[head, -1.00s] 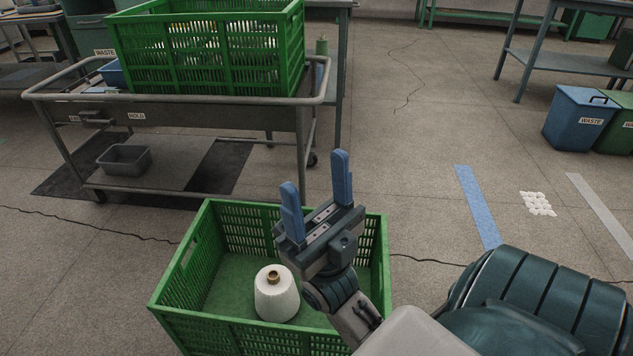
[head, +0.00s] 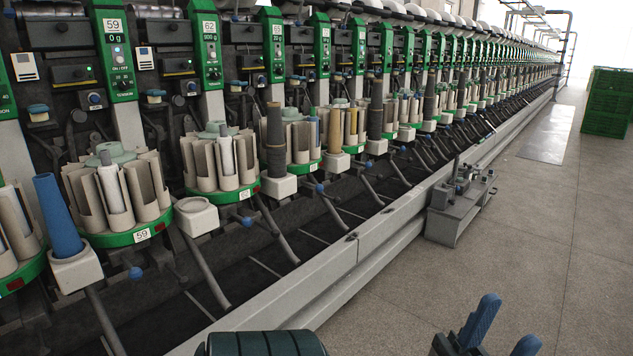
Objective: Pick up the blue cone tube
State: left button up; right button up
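The blue cone tube (head: 57,217) stands, leaning slightly, on a pale square block (head: 76,270) at the left of the head view, at the front of the winder beside the magazine labelled 59 (head: 118,200). Its wide end is down.
A row of winder heads (head: 208,42) runs to the far right. Brown and dark tubes stand on other blocks, such as a dark brown one (head: 275,140). A grey rail (head: 340,268) edges the machine. A grey unit (head: 458,212) sits against it. Green crates (head: 606,102) stand far right; floor is clear.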

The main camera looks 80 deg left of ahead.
aim_at(66, 243)
jog(key=u, duration=3.75)
